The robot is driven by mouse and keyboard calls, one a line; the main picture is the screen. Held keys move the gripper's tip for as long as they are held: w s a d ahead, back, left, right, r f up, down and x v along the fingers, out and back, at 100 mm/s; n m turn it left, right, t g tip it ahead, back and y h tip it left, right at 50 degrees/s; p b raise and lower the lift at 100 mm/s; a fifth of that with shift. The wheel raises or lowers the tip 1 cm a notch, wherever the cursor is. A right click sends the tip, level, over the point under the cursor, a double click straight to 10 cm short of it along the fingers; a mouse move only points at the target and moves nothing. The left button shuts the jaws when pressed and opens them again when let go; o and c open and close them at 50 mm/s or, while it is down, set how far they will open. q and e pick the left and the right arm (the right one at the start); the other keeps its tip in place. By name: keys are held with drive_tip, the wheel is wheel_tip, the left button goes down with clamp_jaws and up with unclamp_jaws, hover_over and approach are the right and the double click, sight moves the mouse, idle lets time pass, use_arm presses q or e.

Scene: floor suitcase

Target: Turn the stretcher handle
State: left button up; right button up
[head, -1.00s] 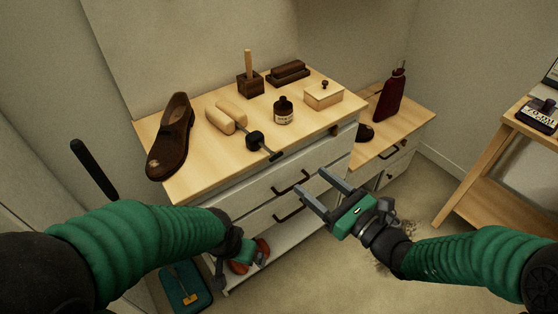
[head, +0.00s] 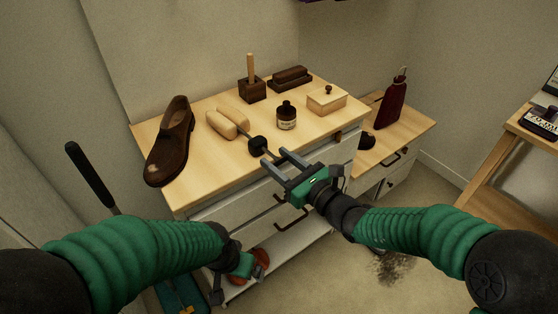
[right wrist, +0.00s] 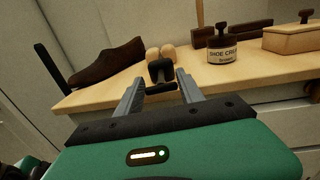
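The shoe stretcher (head: 228,122) lies on the wooden top of the cabinet. It has two pale wooden halves, a black block (head: 258,146) and a thin rod toward the front edge. In the right wrist view its dark handle bar (right wrist: 160,88) shows crosswise between my right gripper's fingers. My right gripper (head: 274,158) is open at the cabinet's front edge, its fingers either side of the handle end; I cannot see contact. In the head view the fingers partly hide the handle. My left gripper (head: 236,268) hangs low in front of the cabinet; its fingers are unclear.
A brown shoe (head: 172,145) stands left of the stretcher. A red bottle (head: 391,104) is on the lower side cabinet.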

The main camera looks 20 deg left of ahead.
drive_tip(key=shift+d, duration=0.2)
clamp_jaws()
drive_tip(key=shift+f+n+b, duration=0.15)
drive_tip(key=shift+n+b, duration=0.45)
drive_tip(key=shift+b, duration=0.25)
drive_tip(key=n+b, duration=0.5)
drive_tip(key=b, duration=0.3)
drive_tip(key=n+b, duration=0.5)
drive_tip(key=b, duration=0.3)
drive_tip(key=n+b, duration=0.5)
drive_tip(key=b, duration=0.4)
drive_tip(key=shift+s+a+f, duration=0.15)
drive_tip(key=shift+s+f, duration=0.05)
drive_tip(key=shift+f, duration=0.15)
drive_tip(key=shift+r+n+b, duration=0.15)
drive_tip(key=shift+n+b, duration=0.75)
drive_tip(key=shift+b, duration=0.05)
drive_tip(key=shift+o, duration=2.3)
unclamp_jaws()
drive_tip(key=shift+r, duration=0.15)
